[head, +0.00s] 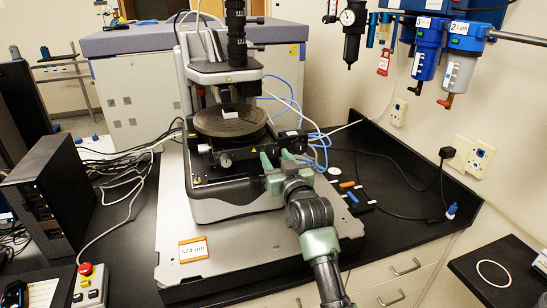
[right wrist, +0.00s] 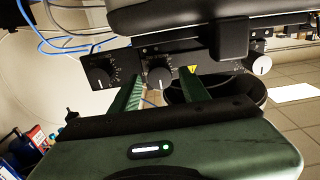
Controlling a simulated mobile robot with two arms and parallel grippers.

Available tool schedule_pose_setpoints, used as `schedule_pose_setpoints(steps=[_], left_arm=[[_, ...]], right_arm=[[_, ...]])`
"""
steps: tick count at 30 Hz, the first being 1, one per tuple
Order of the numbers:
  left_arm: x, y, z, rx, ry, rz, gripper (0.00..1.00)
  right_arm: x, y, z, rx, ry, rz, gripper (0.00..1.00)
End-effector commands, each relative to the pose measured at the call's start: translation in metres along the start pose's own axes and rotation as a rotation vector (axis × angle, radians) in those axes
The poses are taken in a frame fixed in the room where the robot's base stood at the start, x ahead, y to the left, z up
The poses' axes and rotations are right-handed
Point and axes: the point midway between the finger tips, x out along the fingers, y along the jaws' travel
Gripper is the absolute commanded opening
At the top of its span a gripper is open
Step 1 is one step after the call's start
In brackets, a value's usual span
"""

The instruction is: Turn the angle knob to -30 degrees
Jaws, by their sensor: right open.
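The stylus profiler (head: 215,75) stands on a grey base plate, with a round dark stage (head: 230,119) under its black column. In the right wrist view, a dark front panel carries a middle knob (right wrist: 160,76) with a pale pointer and dial marks. A second marked knob (right wrist: 102,75) is to its left, and a light-faced knob (right wrist: 262,65) is to its right. I cannot tell which is the angle knob. My right gripper (head: 275,163) is open at the front of the stage; in its wrist view its fingers (right wrist: 161,88) flank the middle knob. No contact is clear. My left gripper is out of view.
Blue tubes (head: 322,145) and cables run close to the right of the stage. A black computer box (head: 55,195) and a red stop button (head: 86,269) are at the left. A label plate (head: 193,250) lies on the base plate's front, which has free room.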

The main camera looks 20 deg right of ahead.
Motion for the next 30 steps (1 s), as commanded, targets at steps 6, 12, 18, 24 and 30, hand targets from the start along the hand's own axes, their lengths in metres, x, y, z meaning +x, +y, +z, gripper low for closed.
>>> schedule_pose_setpoints(steps=[6, 12, 18, 24, 30], left_arm=[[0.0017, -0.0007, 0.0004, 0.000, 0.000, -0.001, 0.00], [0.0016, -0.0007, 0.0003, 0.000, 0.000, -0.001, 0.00], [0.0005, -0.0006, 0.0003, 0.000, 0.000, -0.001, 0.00], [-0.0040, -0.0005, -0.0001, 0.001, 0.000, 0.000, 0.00], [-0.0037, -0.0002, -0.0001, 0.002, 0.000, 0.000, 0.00]], right_arm=[[0.0102, 0.0002, 0.0004, 0.000, -0.001, 0.000, 0.45], [0.0108, 0.0002, 0.0003, 0.000, -0.001, 0.000, 0.45], [0.0106, 0.0003, -0.0001, 0.000, -0.001, 0.000, 0.45], [0.0106, 0.0004, -0.0008, -0.001, -0.001, 0.000, 0.45], [0.0106, 0.0003, 0.0002, 0.000, -0.001, 0.000, 0.45]])
